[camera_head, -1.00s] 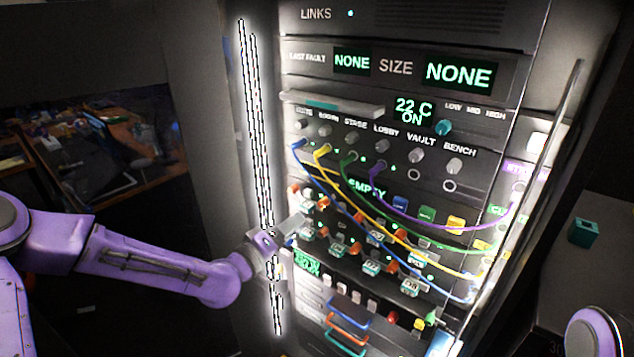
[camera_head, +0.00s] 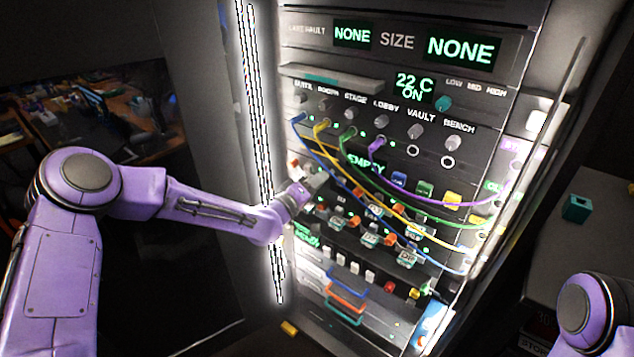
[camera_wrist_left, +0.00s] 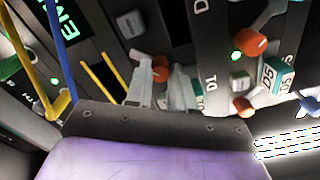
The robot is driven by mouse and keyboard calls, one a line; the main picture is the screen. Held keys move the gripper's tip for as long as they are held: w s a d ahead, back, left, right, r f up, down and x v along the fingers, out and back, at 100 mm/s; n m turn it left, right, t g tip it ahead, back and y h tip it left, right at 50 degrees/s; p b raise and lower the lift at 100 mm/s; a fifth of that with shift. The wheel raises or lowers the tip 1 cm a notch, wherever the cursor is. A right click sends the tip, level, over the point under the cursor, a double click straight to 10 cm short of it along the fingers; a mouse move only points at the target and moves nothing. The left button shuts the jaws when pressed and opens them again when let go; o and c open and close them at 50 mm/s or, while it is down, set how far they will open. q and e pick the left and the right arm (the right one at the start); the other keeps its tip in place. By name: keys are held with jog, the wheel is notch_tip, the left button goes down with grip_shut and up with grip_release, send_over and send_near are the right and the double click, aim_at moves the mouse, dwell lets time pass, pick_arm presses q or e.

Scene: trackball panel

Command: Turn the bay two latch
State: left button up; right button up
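The bay rows with small orange latches (camera_head: 369,240) and labelled blocks cross the middle of the panel. My left gripper (camera_head: 318,181) is at the left end of the upper row in the head view. In the left wrist view, its two pale fingers (camera_wrist_left: 163,85) stand a little apart at an orange latch (camera_wrist_left: 160,68), which shows in the gap between them. I cannot tell whether they press on it. More orange latches (camera_wrist_left: 256,43) are to the right. I cannot read which bay is number two. My right gripper is out of view.
Blue, yellow, green and purple cables (camera_head: 420,200) loop across the panel near the bays. A yellow cable (camera_wrist_left: 105,75) and a blue one pass left of my fingers in the left wrist view. A teal box (camera_head: 577,208) sits on the surface at right.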

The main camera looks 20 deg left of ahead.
pick_arm(q)
jog(key=shift+m, duration=0.3)
grip_shut()
jog(key=shift+f+m+b, duration=0.1)
jog(key=shift+m+b, duration=6)
jog(key=shift+m, duration=2.5)
jog(key=o, duration=0.8)
grip_release()
jog(key=shift+o, duration=0.2)
